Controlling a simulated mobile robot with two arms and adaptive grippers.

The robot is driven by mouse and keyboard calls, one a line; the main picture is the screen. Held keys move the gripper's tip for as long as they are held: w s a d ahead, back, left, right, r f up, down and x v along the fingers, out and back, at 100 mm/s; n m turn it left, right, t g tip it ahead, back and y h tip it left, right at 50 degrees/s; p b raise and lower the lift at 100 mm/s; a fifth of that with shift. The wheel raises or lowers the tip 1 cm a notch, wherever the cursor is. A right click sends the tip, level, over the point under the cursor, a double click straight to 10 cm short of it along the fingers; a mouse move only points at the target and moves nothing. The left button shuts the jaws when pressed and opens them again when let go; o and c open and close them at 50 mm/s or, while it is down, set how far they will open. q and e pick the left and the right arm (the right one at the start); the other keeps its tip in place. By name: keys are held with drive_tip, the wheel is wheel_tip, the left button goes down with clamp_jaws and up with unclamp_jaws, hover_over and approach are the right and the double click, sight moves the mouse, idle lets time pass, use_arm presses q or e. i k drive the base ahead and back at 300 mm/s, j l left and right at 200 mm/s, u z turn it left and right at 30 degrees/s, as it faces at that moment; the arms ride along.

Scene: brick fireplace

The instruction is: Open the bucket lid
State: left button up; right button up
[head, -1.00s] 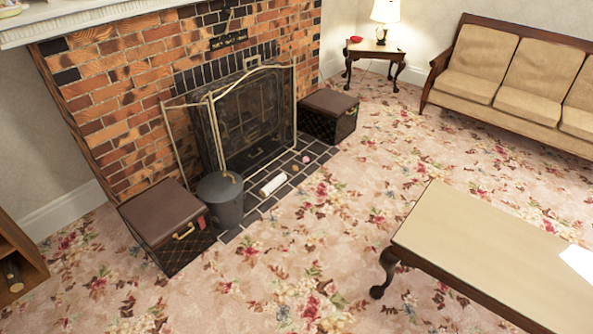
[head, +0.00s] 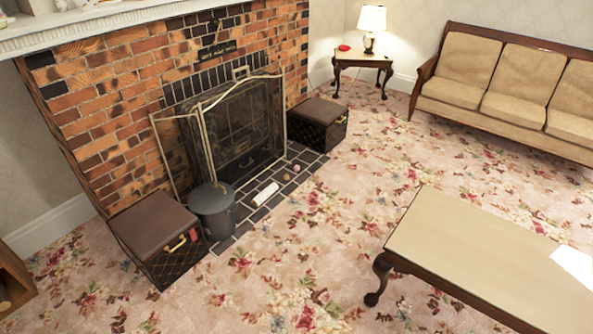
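The dark grey bucket (head: 216,218) stands upright on the tiled hearth edge, left of centre in the head view. Its round grey lid (head: 210,199) lies on top and looks shut. A small handle shows near the lid's far side, too small to make out clearly. Neither of my grippers is in view, so their distance from the bucket does not show.
A brown-topped box (head: 154,225) stands close left of the bucket. The fire screen (head: 240,130) is behind it. A white roll (head: 265,194) lies to its right. A coffee table (head: 480,250) stands at right. Floral carpet (head: 300,250) lies open between.

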sight(211, 198)
drive_tip(key=i+j, duration=0.2)
drive_tip(key=i, duration=0.25)
drive_tip(key=i+j, duration=0.25)
drive_tip(key=i, duration=0.2)
drive_tip(key=i+j, duration=0.2)
drive_tip(key=i, duration=0.25)
drive_tip(key=i+j, duration=0.25)
drive_tip(key=i, duration=0.25)
drive_tip(key=i+j, duration=0.2)
drive_tip(key=i, duration=0.25)
drive_tip(key=i+j, duration=0.2)
drive_tip(key=i, duration=0.25)
